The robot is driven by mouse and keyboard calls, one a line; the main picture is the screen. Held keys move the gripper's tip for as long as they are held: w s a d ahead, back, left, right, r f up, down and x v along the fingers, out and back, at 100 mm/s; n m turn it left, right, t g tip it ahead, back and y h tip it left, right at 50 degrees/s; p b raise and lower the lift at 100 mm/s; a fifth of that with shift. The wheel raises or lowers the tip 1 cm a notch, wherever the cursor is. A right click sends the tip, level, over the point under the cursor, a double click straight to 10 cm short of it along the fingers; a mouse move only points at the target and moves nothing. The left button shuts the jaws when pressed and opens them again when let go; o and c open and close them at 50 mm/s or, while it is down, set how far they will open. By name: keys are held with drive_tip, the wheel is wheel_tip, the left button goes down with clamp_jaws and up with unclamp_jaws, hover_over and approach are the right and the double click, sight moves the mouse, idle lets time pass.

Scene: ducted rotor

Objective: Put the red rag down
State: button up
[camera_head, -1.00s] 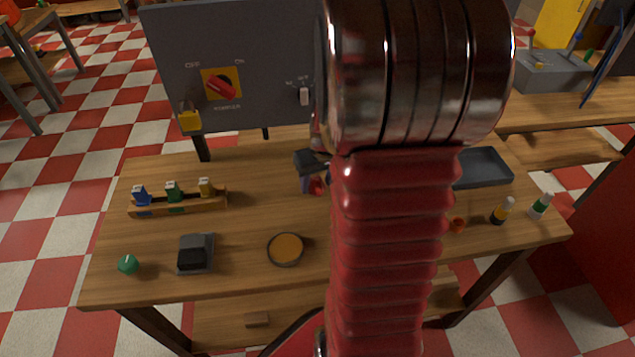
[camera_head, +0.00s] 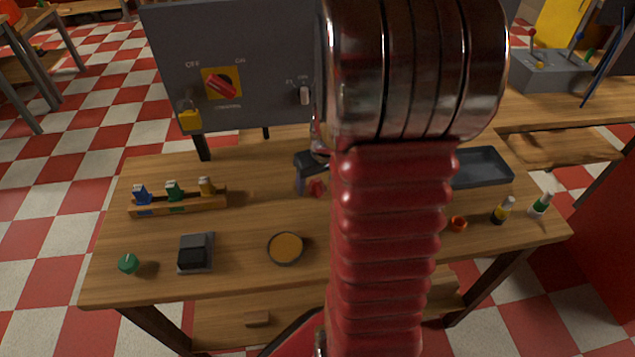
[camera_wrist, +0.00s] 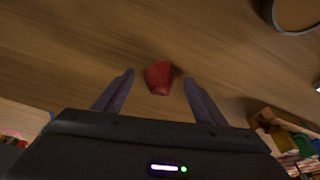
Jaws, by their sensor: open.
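The red rag (camera_wrist: 159,78) is a small crumpled red piece on the wooden table (camera_wrist: 90,40) in the wrist view. It lies just beyond my gripper (camera_wrist: 158,82), roughly between the lines of its two fingers. My gripper is open, with clear space between each finger and the rag. In the head view a bit of the rag (camera_head: 317,188) shows beside my gripper (camera_head: 310,185); my own arm hides much of the area to the right.
On the table (camera_head: 235,270) are a rack (camera_head: 180,205) with coloured pieces, a round orange-topped dish (camera_head: 286,248), a dark box (camera_head: 196,253), a green knob (camera_head: 128,263) and a dark tray (camera_head: 482,168). A grey switch panel (camera_head: 250,60) stands behind. Bare wood surrounds the rag.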

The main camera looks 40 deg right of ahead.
drive_tip(key=v, duration=1.2)
idle(0.6)
drive_tip(key=s+a+r+n+t, duration=0.1)
drive_tip(key=s+a+r+n, duration=0.1)
drive_tip(key=a, duration=1.1)
drive_tip(key=s+a+r+n+t+y, duration=0.1)
drive_tip(key=s+a+r, duration=0.4)
drive_tip(key=a, duration=0.8)
drive_tip(key=shift+r+n+t, duration=0.4)
drive_tip(key=shift+n, duration=0.1)
drive_tip(key=shift+o, duration=0.5)
